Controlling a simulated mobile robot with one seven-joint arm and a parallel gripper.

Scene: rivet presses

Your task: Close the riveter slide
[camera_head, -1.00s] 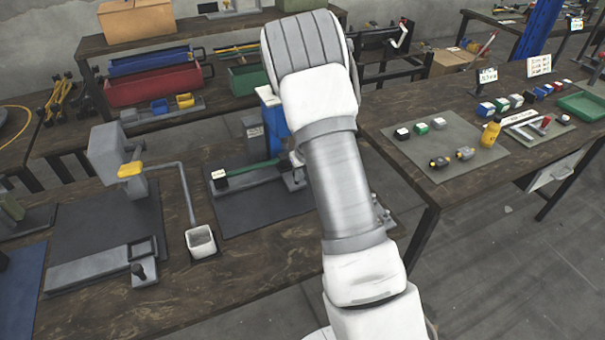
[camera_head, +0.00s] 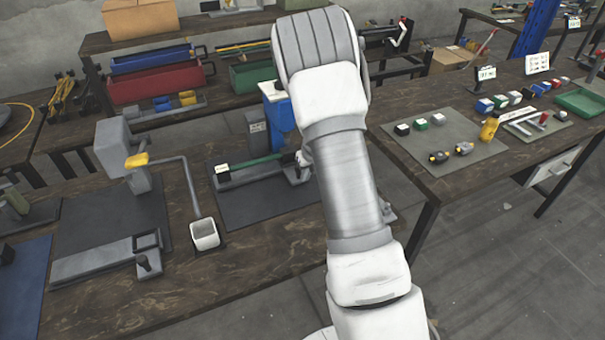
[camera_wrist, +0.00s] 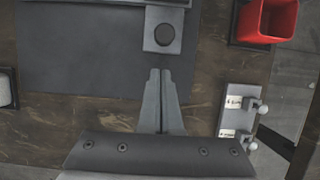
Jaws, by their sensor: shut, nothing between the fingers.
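A blue and grey press (camera_head: 278,110) stands on a dark mat on the workbench, partly hidden by my arm. A grey slide rail (camera_head: 245,175) with a green bar (camera_head: 262,160) lies in front of it. A grey end block with a dark round knob (camera_head: 302,160) is at the rail's right end. The wrist view shows this block and knob (camera_wrist: 164,35) jutting from the rail at the top. My gripper (camera_wrist: 163,72) is shut and empty, over the mat's edge, with its tips just short of the block in the picture.
Another grey press (camera_head: 120,150) with a yellow part and its own knobbed slide (camera_head: 100,262) stands left. In the wrist view, a red bin (camera_wrist: 268,20) and a labelled fixture with two knobs (camera_wrist: 238,115) are at the right.

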